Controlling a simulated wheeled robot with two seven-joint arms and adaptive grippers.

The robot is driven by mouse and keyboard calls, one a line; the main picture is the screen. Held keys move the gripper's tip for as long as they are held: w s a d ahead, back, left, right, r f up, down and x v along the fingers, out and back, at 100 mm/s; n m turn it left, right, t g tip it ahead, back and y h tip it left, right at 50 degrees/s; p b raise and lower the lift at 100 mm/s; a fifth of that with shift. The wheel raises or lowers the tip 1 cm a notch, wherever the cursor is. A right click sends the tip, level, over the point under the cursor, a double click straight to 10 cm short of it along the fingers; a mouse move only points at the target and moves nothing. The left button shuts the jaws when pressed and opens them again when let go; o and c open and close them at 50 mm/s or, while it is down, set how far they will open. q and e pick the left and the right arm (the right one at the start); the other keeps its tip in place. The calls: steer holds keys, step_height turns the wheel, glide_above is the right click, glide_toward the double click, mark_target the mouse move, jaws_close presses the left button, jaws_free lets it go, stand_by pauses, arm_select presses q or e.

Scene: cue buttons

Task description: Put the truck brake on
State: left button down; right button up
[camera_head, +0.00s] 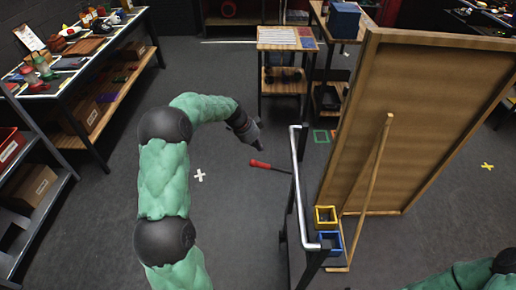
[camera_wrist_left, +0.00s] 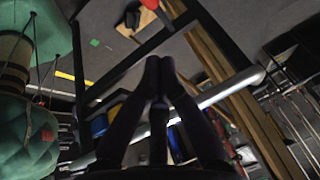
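The truck brake is a lever with a red grip (camera_head: 260,164) on a thin dark rod that runs right to the truck. The truck's silver push bar (camera_head: 300,190) stands upright at the middle of the head view; the bar (camera_wrist_left: 225,88) also crosses the left wrist view. My left gripper (camera_head: 259,147) points down just above and beyond the red grip, apparently without touching it. In the left wrist view its fingertips (camera_wrist_left: 159,62) are together with nothing visible between them. My right arm shows only at the lower right corner; its gripper is out of view.
A yellow bin (camera_head: 325,212) and a blue bin (camera_head: 330,238) sit by the push bar. A large wooden board (camera_head: 425,120) stands to the right. A small shelf cart (camera_head: 287,38) is behind, and a loaded workbench (camera_head: 75,62) is at left. The floor around the white cross (camera_head: 199,175) is clear.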

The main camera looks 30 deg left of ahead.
arm_select(q)
steer(key=b, duration=0.2)
glide_above(266, 165)
steer(key=s, duration=0.1)
step_height(266, 165, down, 8)
steer(key=shift+s+a+f, duration=0.1)
steer(key=shift+a+f, duration=0.25)
steer(key=shift+f, duration=0.45)
steer(key=shift+a+f+b, duration=0.25)
steer(key=shift+f+b, duration=0.05)
steer(key=shift+f, duration=0.2)
steer(key=shift+f, duration=0.1)
